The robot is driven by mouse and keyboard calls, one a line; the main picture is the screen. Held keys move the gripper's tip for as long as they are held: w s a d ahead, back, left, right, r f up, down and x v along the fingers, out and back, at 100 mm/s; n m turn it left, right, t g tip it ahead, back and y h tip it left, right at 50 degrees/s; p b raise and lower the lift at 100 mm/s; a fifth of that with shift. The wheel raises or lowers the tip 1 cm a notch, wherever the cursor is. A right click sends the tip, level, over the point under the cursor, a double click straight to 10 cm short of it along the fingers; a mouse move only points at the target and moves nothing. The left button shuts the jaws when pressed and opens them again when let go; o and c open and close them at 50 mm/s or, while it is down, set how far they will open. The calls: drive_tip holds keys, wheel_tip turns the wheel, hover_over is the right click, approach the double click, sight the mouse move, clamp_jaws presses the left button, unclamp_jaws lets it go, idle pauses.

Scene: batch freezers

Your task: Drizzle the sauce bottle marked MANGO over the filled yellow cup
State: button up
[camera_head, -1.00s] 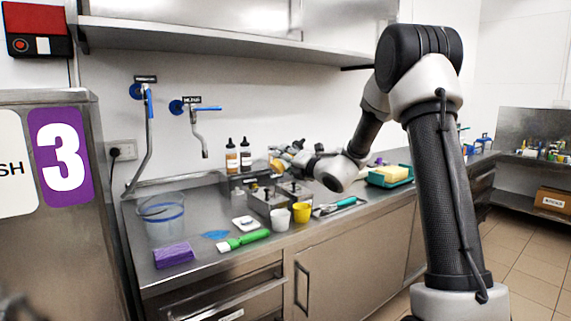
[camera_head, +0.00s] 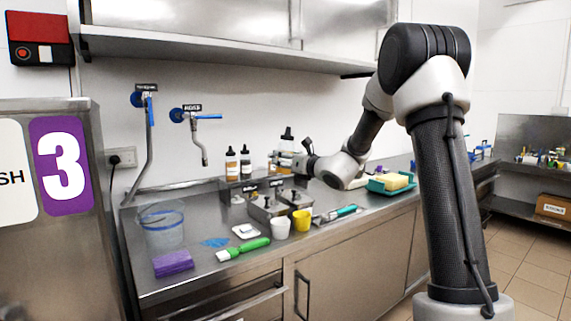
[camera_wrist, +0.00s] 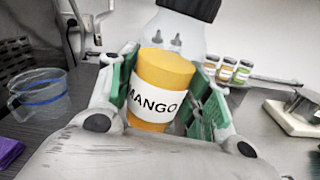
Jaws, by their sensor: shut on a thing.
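The sauce bottle marked MANGO (camera_wrist: 160,85) is orange with a white label and a dark cap, and fills the middle of the wrist view. My gripper (camera_wrist: 165,108) is shut on it, with green pads on both sides. In the head view the held bottle (camera_head: 287,143) is upright above the back of the counter, partly hidden by my gripper (camera_head: 291,162). The yellow cup (camera_head: 302,221) stands at the counter's front edge, below and in front of my gripper. Its contents are too small to make out.
A white cup (camera_head: 281,228) stands left of the yellow cup. Metal containers (camera_head: 266,210) sit just behind both. Two other bottles (camera_head: 231,165) stand at the back. A green brush (camera_head: 244,249), purple block (camera_head: 173,263) and clear jug (camera_head: 162,227) are on the left. A sponge tray (camera_head: 390,184) is right.

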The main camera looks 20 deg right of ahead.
drive_tip(key=shift+r+n, duration=0.25)
drive_tip(key=shift+n, duration=0.75)
drive_tip(key=s+a, duration=0.1)
drive_tip(key=s, duration=1.4)
